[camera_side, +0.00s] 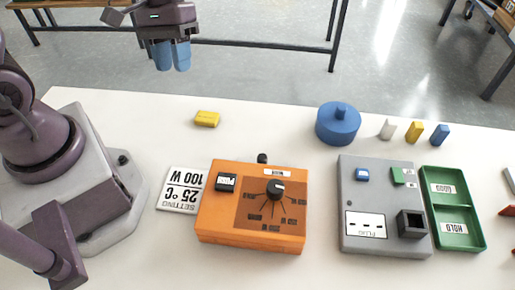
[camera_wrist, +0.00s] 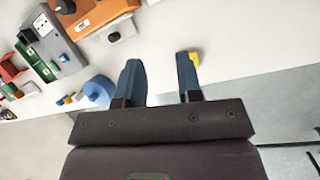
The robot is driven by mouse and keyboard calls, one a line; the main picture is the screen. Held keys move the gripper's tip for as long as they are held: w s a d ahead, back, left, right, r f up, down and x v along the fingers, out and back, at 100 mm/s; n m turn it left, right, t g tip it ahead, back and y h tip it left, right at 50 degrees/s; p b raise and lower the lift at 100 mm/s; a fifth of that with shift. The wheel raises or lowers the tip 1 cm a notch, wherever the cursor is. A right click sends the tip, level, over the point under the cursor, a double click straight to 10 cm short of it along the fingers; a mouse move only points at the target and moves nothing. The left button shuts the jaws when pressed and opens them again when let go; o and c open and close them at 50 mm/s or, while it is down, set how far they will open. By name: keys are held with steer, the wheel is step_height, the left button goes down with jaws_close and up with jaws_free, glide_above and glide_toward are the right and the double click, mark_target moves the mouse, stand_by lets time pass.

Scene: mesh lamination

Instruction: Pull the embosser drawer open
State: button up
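No part in view is plainly marked as the embosser, and I cannot make out a drawer for certain. An orange box (camera_side: 230,235) with a black dial stands on the table, and a small black knob (camera_side: 262,158) shows at its far edge. In the wrist view a dark knob (camera_wrist: 113,37) sits on a pale part beside the orange box (camera_wrist: 92,14). My gripper (camera_side: 171,68) is raised beyond the far table edge, well apart from the box. In the wrist view the fingers (camera_wrist: 161,75) are spread with nothing between them.
A grey box (camera_side: 385,240) and a green tray (camera_side: 455,209) stand right of the orange box. A blue lidded round thing (camera_side: 338,125), small blocks (camera_side: 414,132) and a yellow block (camera_side: 207,119) lie farther back. A setting card (camera_side: 182,190) lies left. The table's far strip is mostly clear.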

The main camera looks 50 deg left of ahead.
mark_target(261, 155)
steer(key=w+f+n+h, duration=0.1)
steer(key=f+n+h, duration=0.1)
steer(key=f+n, duration=0.1)
steer(key=w+d+f+n+h, duration=0.1)
steer(key=f+n+h, duration=0.2)
steer(key=f, duration=0.3)
steer(key=w+f+n+h, duration=0.2)
steer(key=f+n, duration=0.1)
steer(key=f, duration=0.2)
steer(key=shift+w+d+h, duration=0.1)
steer(key=shift+d+h, duration=0.2)
steer(key=shift+h, duration=0.1)
steer(key=shift+w+d+f+n+t+h, duration=0.1)
steer(key=shift+w+f+n+t+h, duration=0.25)
steer(key=shift+w+f+n, duration=0.35)
steer(key=w, duration=0.1)
steer(key=w+r+n+t, duration=0.1)
steer(key=h, duration=0.1)
steer(key=shift+w+d+r+t, duration=0.15)
steer(key=shift+w+r+t, duration=0.1)
steer(key=shift+w, duration=0.15)
steer(key=shift+d+n, duration=0.25)
steer(key=shift+n, duration=0.05)
steer(key=x, duration=1.2)
steer(key=shift+d, duration=0.25)
steer(key=shift+a, duration=0.1)
jaws_close()
